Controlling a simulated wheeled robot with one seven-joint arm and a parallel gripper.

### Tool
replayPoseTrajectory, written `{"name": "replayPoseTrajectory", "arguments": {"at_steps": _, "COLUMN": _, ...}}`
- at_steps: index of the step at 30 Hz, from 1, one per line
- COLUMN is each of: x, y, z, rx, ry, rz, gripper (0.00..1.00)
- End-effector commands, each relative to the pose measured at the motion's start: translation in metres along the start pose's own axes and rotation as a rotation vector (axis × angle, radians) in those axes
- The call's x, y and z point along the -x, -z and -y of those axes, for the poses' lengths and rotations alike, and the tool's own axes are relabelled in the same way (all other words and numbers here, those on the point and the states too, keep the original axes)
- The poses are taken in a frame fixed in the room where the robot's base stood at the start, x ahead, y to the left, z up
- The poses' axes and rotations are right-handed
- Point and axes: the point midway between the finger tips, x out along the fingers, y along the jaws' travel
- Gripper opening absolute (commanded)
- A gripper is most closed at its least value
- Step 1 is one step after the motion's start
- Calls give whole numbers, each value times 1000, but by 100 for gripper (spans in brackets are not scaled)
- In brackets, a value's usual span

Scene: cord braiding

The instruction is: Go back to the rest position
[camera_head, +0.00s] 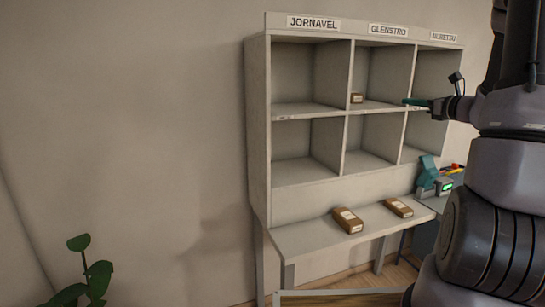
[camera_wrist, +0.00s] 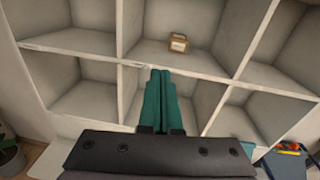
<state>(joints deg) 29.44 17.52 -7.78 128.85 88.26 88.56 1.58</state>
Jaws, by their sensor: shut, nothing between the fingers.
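My gripper (camera_head: 416,102) has green fingers and is in front of the shelf unit, level with the board between its upper and lower rows. The fingers (camera_wrist: 160,98) also show in the wrist view, shut together with nothing between them. A small brown box with a pale label (camera_head: 356,98) stands in the upper middle compartment, under the GLENSTRO sign. The box (camera_wrist: 179,42) is beyond my fingertips in the wrist view, apart from them.
The grey shelf unit (camera_head: 257,130) stands against the wall. Two brown parcels (camera_head: 347,220) (camera_head: 399,207) lie on the ledge below it. A teal device (camera_head: 429,172) is at the right. A plant (camera_head: 92,270) stands at lower left. Open space lies left of the shelf.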

Motion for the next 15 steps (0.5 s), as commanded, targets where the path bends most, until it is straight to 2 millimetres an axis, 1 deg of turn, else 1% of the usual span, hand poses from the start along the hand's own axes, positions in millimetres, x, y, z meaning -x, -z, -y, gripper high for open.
{"name": "replayPoseTrajectory", "arguments": {"at_steps": 1, "x": -2, "y": -5, "z": -10, "rx": 21, "ry": -26, "rz": -7, "gripper": 0}}
{"name": "replayPoseTrajectory", "arguments": {"at_steps": 5, "x": -5, "y": -14, "z": -38, "rx": 81, "ry": -102, "rz": -32, "gripper": 0}}
{"name": "replayPoseTrajectory", "arguments": {"at_steps": 8, "x": -6, "y": -24, "z": -68, "rx": 153, "ry": -184, "rz": -60, "gripper": 0}}
{"name": "replayPoseTrajectory", "arguments": {"at_steps": 11, "x": -3, "y": -33, "z": -105, "rx": 248, "ry": -283, "rz": -95, "gripper": 0}}
{"name": "replayPoseTrajectory", "arguments": {"at_steps": 14, "x": 6, "y": -42, "z": -149, "rx": 381, "ry": -403, "rz": -137, "gripper": 0}}
{"name": "replayPoseTrajectory", "arguments": {"at_steps": 15, "x": 12, "y": -45, "z": -168, "rx": 447, "ry": -458, "rz": -156, "gripper": 0}}
